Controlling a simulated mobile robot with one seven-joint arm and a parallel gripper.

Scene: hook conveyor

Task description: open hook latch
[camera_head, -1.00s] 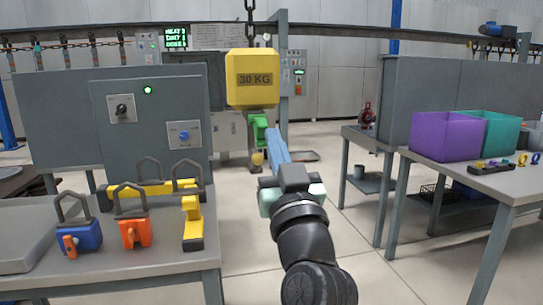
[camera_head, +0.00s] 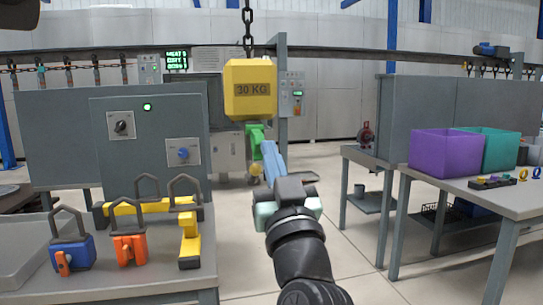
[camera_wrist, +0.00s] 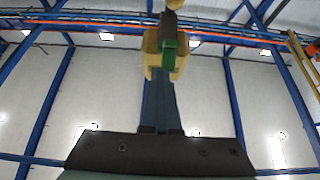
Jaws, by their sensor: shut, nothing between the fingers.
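A yellow block marked 30 KG (camera_head: 249,90) hangs from a dark chain (camera_head: 248,28). A green part (camera_head: 255,138) sits below the block, with a small yellow piece (camera_head: 254,170) lower down. My gripper (camera_head: 267,148) is shut and empty, its blue fingers pointing up just right of the green part. I cannot tell whether they touch. In the wrist view, the shut fingers (camera_wrist: 159,100) rise toward a blurred tan piece (camera_wrist: 152,52) and the green part (camera_wrist: 168,55). The latch's exact state is too small to tell.
A left table (camera_head: 130,285) holds blue (camera_head: 72,255) and orange (camera_head: 130,248) padlocks and yellow pieces. A grey cabinet (camera_head: 60,130) stands behind it. On the right table (camera_head: 500,200) are a purple bin (camera_head: 445,155) and a teal bin. Open floor lies between the tables.

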